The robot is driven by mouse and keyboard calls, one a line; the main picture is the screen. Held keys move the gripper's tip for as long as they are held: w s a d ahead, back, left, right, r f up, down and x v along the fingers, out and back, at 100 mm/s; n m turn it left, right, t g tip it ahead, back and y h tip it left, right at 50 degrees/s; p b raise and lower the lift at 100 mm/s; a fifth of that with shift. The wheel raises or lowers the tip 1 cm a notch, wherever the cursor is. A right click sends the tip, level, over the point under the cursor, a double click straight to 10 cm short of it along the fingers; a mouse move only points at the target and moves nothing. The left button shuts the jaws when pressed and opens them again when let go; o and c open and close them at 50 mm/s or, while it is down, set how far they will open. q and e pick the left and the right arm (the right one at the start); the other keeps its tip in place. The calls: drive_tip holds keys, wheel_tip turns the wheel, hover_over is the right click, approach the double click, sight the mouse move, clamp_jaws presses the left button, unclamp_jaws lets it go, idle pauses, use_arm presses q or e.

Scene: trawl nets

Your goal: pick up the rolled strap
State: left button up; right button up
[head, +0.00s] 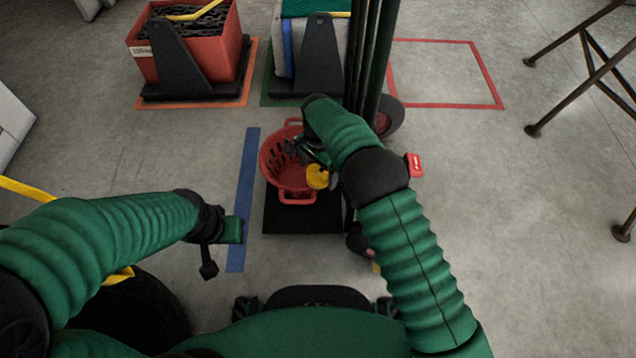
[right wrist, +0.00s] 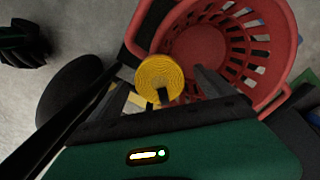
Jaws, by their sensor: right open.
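The rolled strap is a yellow coil (head: 317,177) at the right front side of a red slotted basket (head: 276,160). In the right wrist view the coil (right wrist: 165,72) shows its round spiral face, beside the basket (right wrist: 280,97). My right gripper (head: 308,158) is over the basket's right side, close to the strap. In the right wrist view its two dark fingers (right wrist: 165,84) are apart, with the coil between them in the picture; contact cannot be told. What the strap rests on is hidden. My left gripper (head: 222,235) hangs left of the basket, its jaws unclear.
The basket stands on a black platform (head: 300,220) with dark upright poles (head: 372,60) at its right. A small red box (head: 414,165) is to the right. A red crate of chain (head: 190,45) stands behind left. The floor at right is mostly clear.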

drive_tip(key=shift+c, duration=0.7)
drive_tip(key=c, duration=1.7)
wheel_tip(320, 180, up, 10)
drive_tip(key=p, duration=0.8)
